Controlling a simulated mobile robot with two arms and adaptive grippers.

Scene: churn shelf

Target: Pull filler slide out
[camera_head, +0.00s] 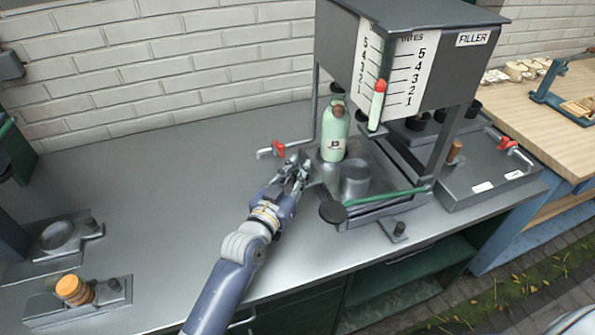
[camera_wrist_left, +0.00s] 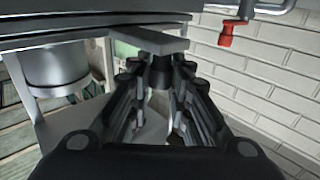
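The filler (camera_head: 415,30) is a dark grey housing with a litre scale, standing on the bench. Below it is a tray-like base with a green rail (camera_head: 385,196) along its front. A green bottle (camera_head: 334,132) stands upright in the base beside a grey cup (camera_head: 354,180). My left gripper (camera_head: 300,166) is at the base's left side, near a grey bar (camera_wrist_left: 150,40). In the left wrist view its fingers (camera_wrist_left: 160,85) stand apart on both sides of a dark post (camera_wrist_left: 161,68) under the bar. Whether they press on it is unclear. My right gripper is out of view.
A pipe with a red tap (camera_head: 278,149) is just behind my left gripper. A round black pad (camera_head: 332,212) sits at the base's front left corner. A brick wall (camera_head: 180,80) stands behind.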

